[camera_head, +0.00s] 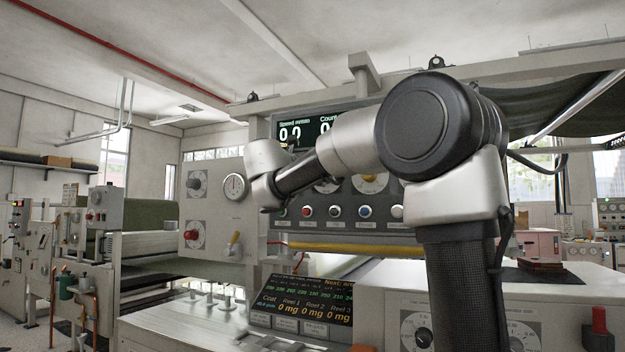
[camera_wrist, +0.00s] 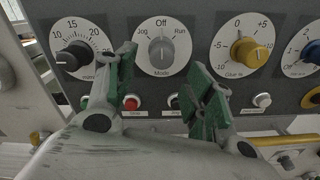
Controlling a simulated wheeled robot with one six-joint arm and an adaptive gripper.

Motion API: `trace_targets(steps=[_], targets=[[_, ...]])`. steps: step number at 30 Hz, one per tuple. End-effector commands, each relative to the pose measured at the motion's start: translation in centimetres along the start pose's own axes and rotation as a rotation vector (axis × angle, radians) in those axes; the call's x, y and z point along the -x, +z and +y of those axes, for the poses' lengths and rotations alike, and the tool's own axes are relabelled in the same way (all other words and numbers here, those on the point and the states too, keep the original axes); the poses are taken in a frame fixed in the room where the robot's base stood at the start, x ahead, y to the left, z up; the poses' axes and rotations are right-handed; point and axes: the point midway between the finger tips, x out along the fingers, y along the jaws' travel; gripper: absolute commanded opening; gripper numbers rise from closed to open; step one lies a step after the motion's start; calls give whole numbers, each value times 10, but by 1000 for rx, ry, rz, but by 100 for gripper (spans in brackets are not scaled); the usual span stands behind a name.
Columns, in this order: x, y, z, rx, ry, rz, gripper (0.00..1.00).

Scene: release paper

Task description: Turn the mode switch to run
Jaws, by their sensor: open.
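The mode switch (camera_wrist: 161,52) is a grey knob on a round white dial in the wrist view. The knob's ridge looks roughly upright, toward Off. My gripper (camera_wrist: 166,78) is open, its green-padded fingers to the lower left and lower right of the knob. The fingers appear in front of the panel, and no contact with the knob shows. In the head view my arm covers much of the panel (camera_head: 350,213).
Below is a row of push buttons, including a red one (camera_wrist: 132,102). A yellow bar (camera_head: 345,248) runs under the panel. A lower display (camera_head: 300,298) stands in front.

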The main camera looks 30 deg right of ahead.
Motion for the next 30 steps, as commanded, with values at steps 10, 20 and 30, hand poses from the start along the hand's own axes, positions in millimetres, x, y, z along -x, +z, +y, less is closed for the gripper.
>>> trace_targets(steps=[10, 20, 30], targets=[[-22, 1, 0, 122, -2, -12, 53], [-71, 2, 0, 119, 0, -11, 53], [-77, 2, 0, 118, 1, -11, 53]])
